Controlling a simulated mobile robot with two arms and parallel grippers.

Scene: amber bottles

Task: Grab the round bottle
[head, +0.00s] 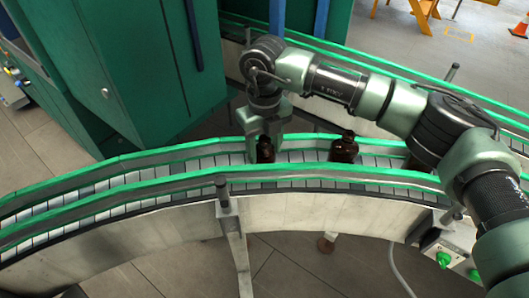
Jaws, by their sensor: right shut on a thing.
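My right gripper (264,139) points down over the conveyor and is shut on a dark amber bottle (265,152). The bottle is small in view, and the gripper and its fingers cover part of it. A second dark amber bottle (344,148) with a narrower neck stands upright on the belt to the right, apart from the gripper. Part of another dark shape shows farther right behind my arm; I cannot tell its form. My left gripper is not in view.
The curved conveyor (120,197) has a slatted belt and green-topped guide rails (130,184) on both sides. A green cabinet (120,70) stands behind it on the left. A control box with green knobs (444,256) is at the lower right. The belt to the left is clear.

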